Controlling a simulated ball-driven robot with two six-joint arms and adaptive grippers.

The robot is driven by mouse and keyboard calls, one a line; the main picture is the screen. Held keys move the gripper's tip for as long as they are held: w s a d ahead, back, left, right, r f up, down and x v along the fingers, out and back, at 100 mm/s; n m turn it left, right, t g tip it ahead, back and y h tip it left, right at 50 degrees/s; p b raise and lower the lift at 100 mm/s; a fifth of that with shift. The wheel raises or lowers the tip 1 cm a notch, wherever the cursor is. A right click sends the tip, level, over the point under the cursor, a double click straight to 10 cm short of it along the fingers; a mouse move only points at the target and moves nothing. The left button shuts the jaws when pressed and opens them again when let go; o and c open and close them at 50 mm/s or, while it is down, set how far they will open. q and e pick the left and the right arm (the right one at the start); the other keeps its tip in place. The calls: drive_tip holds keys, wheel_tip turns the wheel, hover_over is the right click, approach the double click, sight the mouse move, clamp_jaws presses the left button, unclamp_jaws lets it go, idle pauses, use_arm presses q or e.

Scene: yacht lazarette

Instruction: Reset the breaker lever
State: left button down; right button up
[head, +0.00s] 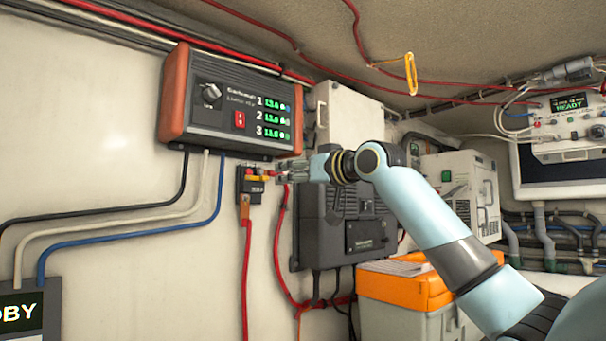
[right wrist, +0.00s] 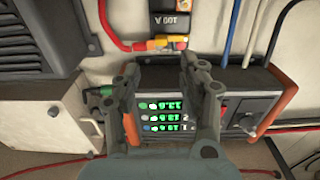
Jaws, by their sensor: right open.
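The breaker (head: 250,182) is a small dark block on the white wall, just below the charger panel. Its yellow and orange lever (head: 257,178) points toward the right, with a red part at its end. In the right wrist view, which is turned upside down, the breaker (right wrist: 168,20) and its lever (right wrist: 165,43) are at the top, beyond the fingertips. My right gripper (head: 284,170) is open, with its fingertips just right of the lever in the head view. In the right wrist view the fingers (right wrist: 160,66) stand apart with nothing between them. Whether they touch the lever is unclear. My left gripper is out of view.
The charger panel (head: 225,105) with green readouts juts out above the breaker. A dark grey unit (head: 350,225) is on the wall at right, below my right gripper. Red cables (head: 246,270) hang below the breaker. An orange-lidded box (head: 400,290) stands lower right.

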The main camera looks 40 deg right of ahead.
drive_tip(key=s, duration=0.3)
drive_tip(key=shift+s+d, duration=0.15)
drive_tip(key=shift+s, duration=0.2)
drive_tip(key=shift+f, duration=0.1)
